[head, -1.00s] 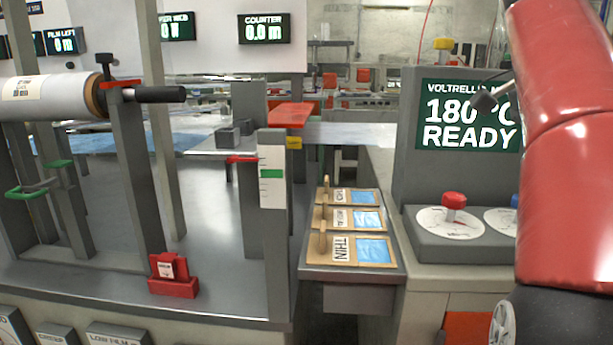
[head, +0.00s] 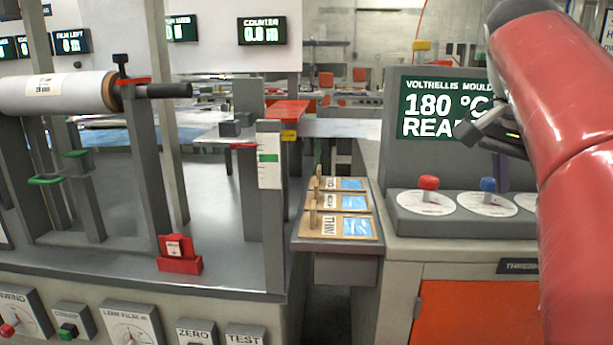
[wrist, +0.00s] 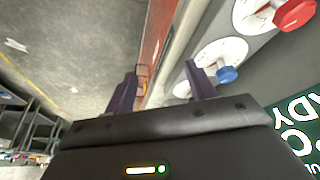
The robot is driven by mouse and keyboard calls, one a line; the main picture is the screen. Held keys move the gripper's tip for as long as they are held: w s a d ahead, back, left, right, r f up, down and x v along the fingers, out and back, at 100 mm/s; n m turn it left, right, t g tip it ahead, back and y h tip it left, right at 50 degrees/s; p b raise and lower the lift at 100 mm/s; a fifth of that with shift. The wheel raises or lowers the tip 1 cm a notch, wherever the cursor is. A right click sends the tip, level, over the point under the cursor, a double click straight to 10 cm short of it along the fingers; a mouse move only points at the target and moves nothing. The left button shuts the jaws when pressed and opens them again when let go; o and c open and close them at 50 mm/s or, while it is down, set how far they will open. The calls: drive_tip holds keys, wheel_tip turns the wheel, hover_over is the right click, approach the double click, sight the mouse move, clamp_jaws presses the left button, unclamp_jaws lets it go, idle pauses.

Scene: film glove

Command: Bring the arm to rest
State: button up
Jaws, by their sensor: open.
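My red arm (head: 565,110) reaches in from the right edge of the head view, bent at the top. My gripper (wrist: 161,84) shows its two dark purple fingers apart in the wrist view, with nothing between them. In the head view, the gripper is partly hidden behind the arm, in front of the moulder's screen (head: 420,108), with a finger pointing down. It looks apart from the dials below, though the exact gap cannot be told.
A dial panel with a red knob (head: 428,183) and a blue knob (head: 488,185) lies beneath the gripper. A grey stand with sample cards (head: 357,226) is left of it. A film roll (head: 60,93) hangs far left. Bare floor (wrist: 65,45) shows in the wrist view.

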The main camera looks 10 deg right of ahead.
drive_tip(key=s+a+f+n+t+y, duration=0.2)
drive_tip(key=s+a+f+n, duration=0.1)
drive_tip(key=a+f+n, duration=0.4)
drive_tip(key=s+a+f+n+t+y, duration=0.2)
drive_tip(key=s+a+f+n, duration=0.2)
drive_tip(key=a+f+n, duration=0.4)
drive_tip(key=a+f, duration=0.5)
drive_tip(key=f, duration=0.7)
drive_tip(key=shift+a+t, duration=0.3)
drive_tip(key=shift+a, duration=0.1)
